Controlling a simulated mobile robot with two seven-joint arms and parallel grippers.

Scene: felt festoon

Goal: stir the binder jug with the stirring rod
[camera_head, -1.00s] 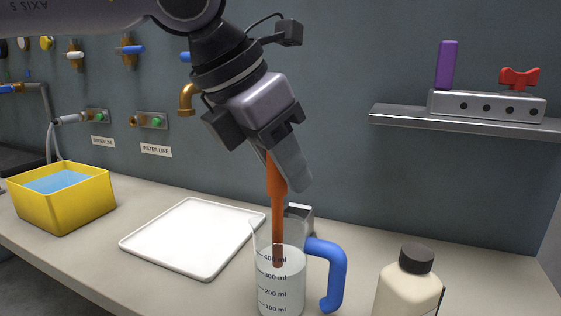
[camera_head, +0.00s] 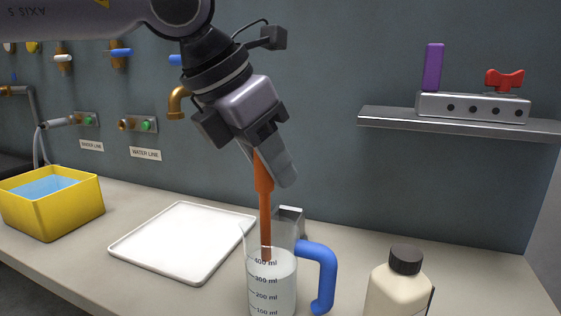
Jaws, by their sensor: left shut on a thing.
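The binder jug (camera_head: 271,290) is a clear measuring jug with ml marks and a blue handle on its right, holding pale liquid. It stands at the front of the bench, its base cut off by the picture edge. My left gripper (camera_head: 267,160) is above the jug, shut on the orange stirring rod (camera_head: 265,205). The rod hangs nearly upright, its lower end inside the jug near the 400 ml mark. I cannot tell clearly how deep the tip is in the liquid. My right gripper is not in view.
A white tray (camera_head: 180,243) lies left of the jug, and a yellow tub (camera_head: 60,210) with blue contents stands farther left. A cream bottle (camera_head: 398,292) with a dark cap is to the right. A grey block (camera_head: 289,219) is behind the jug. A wall shelf (camera_head: 460,122) is at upper right.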

